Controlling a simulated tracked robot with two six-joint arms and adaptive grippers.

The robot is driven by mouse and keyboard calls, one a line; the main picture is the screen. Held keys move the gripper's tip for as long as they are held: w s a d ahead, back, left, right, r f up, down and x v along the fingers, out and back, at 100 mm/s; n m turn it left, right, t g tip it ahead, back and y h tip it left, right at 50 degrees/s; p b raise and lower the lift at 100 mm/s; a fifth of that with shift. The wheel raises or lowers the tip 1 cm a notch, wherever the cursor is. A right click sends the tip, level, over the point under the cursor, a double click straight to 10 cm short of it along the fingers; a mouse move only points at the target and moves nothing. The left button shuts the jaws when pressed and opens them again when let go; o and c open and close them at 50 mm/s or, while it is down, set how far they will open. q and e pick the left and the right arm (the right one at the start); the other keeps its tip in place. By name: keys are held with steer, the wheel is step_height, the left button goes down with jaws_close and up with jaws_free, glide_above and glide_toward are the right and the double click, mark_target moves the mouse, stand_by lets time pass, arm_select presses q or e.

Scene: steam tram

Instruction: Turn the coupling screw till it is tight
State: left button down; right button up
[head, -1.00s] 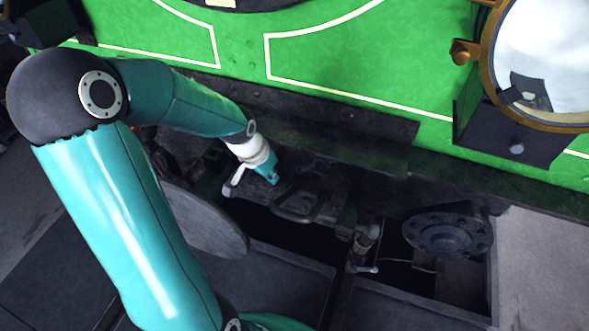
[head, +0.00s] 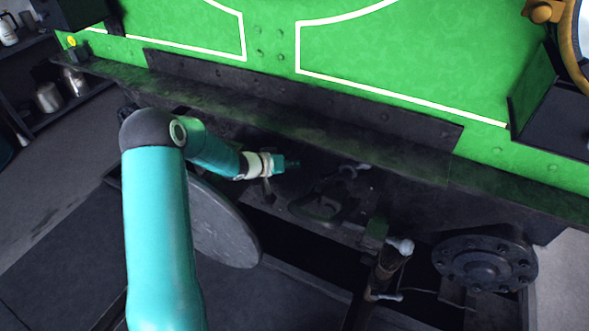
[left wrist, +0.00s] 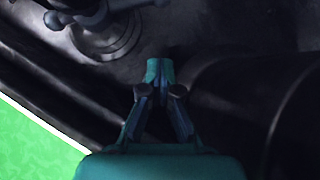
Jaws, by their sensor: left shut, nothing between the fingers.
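My left gripper (head: 292,164) is shut and empty, just in front of the dark buffer beam. Its closed fingertips (left wrist: 158,70) show in the left wrist view, apart from the metal around them. A small grey bar with a rounded end (left wrist: 60,19) sits on a round dark boss (left wrist: 108,38) in the wrist view; I cannot tell for sure whether this is the coupling screw. In the head view a dark loop (head: 318,208) and a small pale hooked piece (head: 352,170) lie right of the gripper, in shadow. My right gripper is not in view.
A round buffer plate (head: 225,228) stands below my left arm. An upright pipe with a pale knob (head: 400,246) and a dark bolted disc (head: 485,263) are at right. The green tram front (head: 400,60) rises behind. Shelves with cans (head: 48,97) are at far left.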

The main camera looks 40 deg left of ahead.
arm_select(q)
steer(key=s+d+f+x, duration=0.1)
steer(key=x, duration=1)
steer(key=shift+d+f, duration=0.35)
steer(key=shift+f, duration=0.15)
steer(key=shift+d, duration=0.1)
